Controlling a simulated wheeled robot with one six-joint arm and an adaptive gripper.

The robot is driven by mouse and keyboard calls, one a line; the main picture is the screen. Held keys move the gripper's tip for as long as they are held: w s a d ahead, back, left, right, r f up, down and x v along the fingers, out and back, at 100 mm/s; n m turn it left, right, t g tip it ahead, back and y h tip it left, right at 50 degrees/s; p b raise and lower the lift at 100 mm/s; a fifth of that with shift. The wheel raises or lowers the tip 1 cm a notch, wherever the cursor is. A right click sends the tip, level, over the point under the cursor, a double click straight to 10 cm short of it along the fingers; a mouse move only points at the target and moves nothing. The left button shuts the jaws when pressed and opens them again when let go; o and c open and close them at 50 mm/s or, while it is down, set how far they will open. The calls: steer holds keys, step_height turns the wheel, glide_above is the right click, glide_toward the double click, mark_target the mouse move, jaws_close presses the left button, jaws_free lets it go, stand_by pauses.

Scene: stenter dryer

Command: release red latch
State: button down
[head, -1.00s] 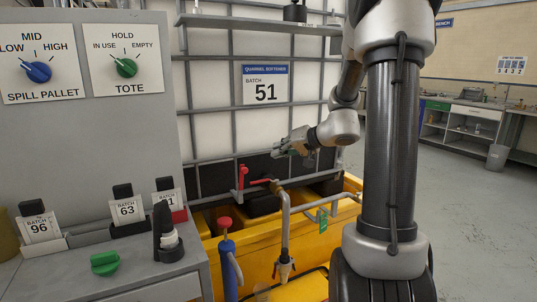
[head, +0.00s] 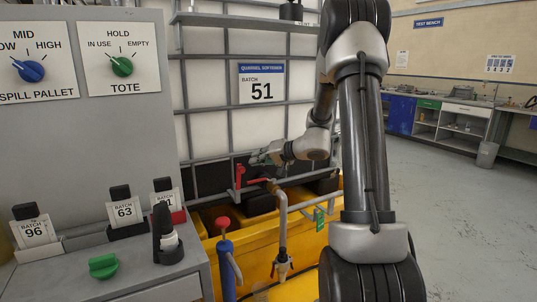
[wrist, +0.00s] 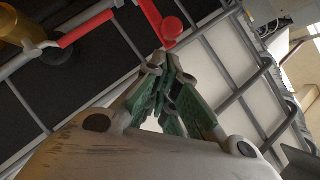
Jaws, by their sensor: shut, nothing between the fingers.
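The red latch (head: 239,175) is a small upright red piece on the front of the tote cage, left of the valve. In the wrist view the red latch (wrist: 158,22) shows as a red bar with a round boss, just beyond my fingertips. My gripper (head: 254,158) is shut and empty, slightly above and right of the latch. In the wrist view its green-padded fingers (wrist: 165,65) meet at the tips, close below the latch. I cannot tell whether they touch it. A red valve lever (head: 257,182) lies right of the latch, and in the wrist view the lever (wrist: 87,28) is at upper left.
The tote's grey cage bars (head: 215,105) stand behind my gripper. A grey pipe (head: 283,225) and a yellow spill pallet (head: 255,240) are below. A grey console (head: 85,180) with dials and batch tags stands at left. Floor at right is clear.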

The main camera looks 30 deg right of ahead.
steer(key=shift+w+a+f, duration=0.2)
steer(key=shift+a+f, duration=0.45)
steer(key=shift+a, duration=0.1)
steer(key=a, duration=0.1)
steer(key=a+r+n+h, duration=0.1)
steer(key=a, duration=0.1)
steer(key=shift+a, duration=0.25)
steer(key=shift+d+f, duration=0.1)
steer(key=shift+d, duration=0.05)
